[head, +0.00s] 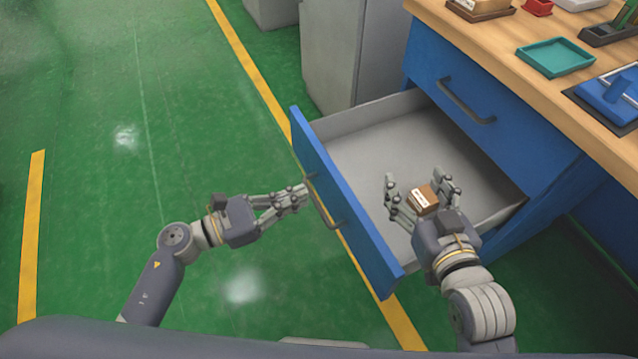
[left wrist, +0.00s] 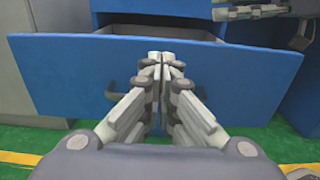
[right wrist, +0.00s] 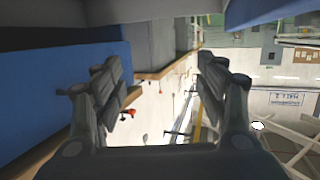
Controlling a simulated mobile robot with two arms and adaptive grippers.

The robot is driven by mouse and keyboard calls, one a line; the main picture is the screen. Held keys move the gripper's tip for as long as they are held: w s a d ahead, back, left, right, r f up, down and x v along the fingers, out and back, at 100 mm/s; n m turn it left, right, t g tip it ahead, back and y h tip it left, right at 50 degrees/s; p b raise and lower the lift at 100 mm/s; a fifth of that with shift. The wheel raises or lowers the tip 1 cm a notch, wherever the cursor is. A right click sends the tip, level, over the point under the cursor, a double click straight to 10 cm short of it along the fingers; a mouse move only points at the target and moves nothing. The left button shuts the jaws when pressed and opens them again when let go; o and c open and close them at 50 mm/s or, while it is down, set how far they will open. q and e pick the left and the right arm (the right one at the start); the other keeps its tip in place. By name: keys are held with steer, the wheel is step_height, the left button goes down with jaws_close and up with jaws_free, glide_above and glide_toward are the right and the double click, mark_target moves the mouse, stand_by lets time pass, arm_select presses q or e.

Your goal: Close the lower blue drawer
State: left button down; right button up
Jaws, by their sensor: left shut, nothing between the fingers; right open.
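The lower blue drawer (head: 345,205) is pulled out, its grey inside showing; its front also shows in the left wrist view (left wrist: 60,85). A dark handle (head: 322,205) is on its front, partly hidden behind my fingers in the left wrist view. My left gripper (head: 303,192) is shut and empty, its tips at the outer side of the drawer front by the handle; whether they touch cannot be told. My right gripper (head: 422,182) is open over the drawer's interior. A small brown box (head: 422,199) with a white label appears between its fingers, not gripped.
A closed upper blue drawer (head: 480,105) with a handle is above, under the wooden tabletop (head: 500,45). A teal tray (head: 555,58) and other items stand on top. Grey cabinets (head: 330,50) are behind. The green floor (head: 100,120) at left is clear.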

mark_target(332, 184)
arm_select(q)
steer(key=shift+p+x, duration=0.5)
steer(key=shift+x, duration=2.3)
arm_select(e)
step_height(332, 184, down, 5)
steer(key=s+d+g+h, duration=0.1)
steer(key=s+g, duration=0.1)
steer(key=g, duration=0.1)
steer(key=shift+s+d+f, duration=0.15)
steer(key=shift+s+d, duration=0.1)
steer(key=shift+s, duration=0.1)
